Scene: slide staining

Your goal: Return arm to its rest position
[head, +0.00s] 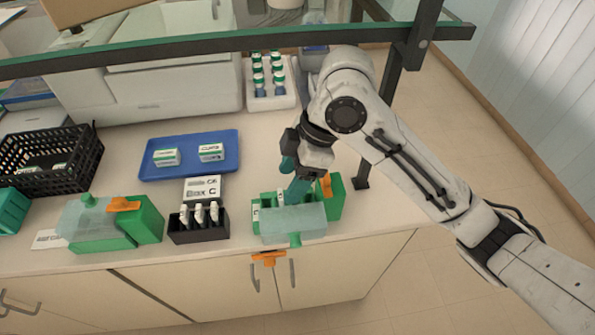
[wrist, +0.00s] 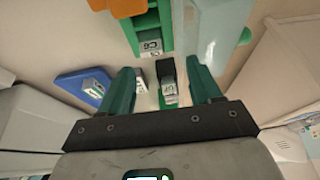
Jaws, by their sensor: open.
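My gripper (head: 297,188) is at the open green slide box (head: 335,202) near the counter's front edge, its teal fingers pointing down at the box. In the wrist view my gripper (wrist: 163,80) has its two fingers spread apart. A slide with a white and green label (wrist: 169,92) shows between them, and I cannot tell whether either finger touches it. Another labelled slide (wrist: 152,46) shows in the green box further up. The box's translucent lid (head: 293,222) hangs toward the front. My arm reaches in from the right.
A black rack (head: 198,236) with several white-topped slides stands left of the box, behind it a Box C sign (head: 202,190). A second green box (head: 148,218), a blue tray (head: 190,172), a black crate (head: 88,165) and a bottle rack (head: 270,98) share the counter. A glass shelf (head: 230,40) crosses above.

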